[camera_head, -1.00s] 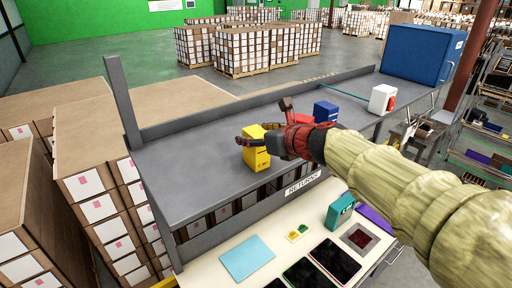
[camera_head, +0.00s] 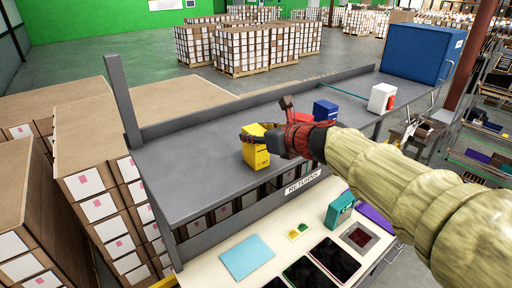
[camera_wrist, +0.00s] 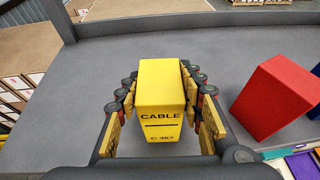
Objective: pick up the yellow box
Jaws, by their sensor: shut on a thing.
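The yellow box (camera_head: 256,154) is on or just above the grey shelf (camera_head: 190,178) in the head view; I cannot tell whether its base touches. It leans slightly. My gripper (camera_head: 258,135) reaches in from the right and is shut on it. In the wrist view the yellow box (camera_wrist: 160,92), marked "CABLE", sits between the two fingers of my gripper (camera_wrist: 160,105), one on each side. Parts of its sides are hidden by the fingers.
A red box (camera_wrist: 275,97) stands close to the right of my gripper in the wrist view. A blue box (camera_head: 325,110), a white box (camera_head: 382,98) and a large blue bin (camera_head: 423,54) stand farther right. The shelf's left part is clear. A raised edge runs along the back.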

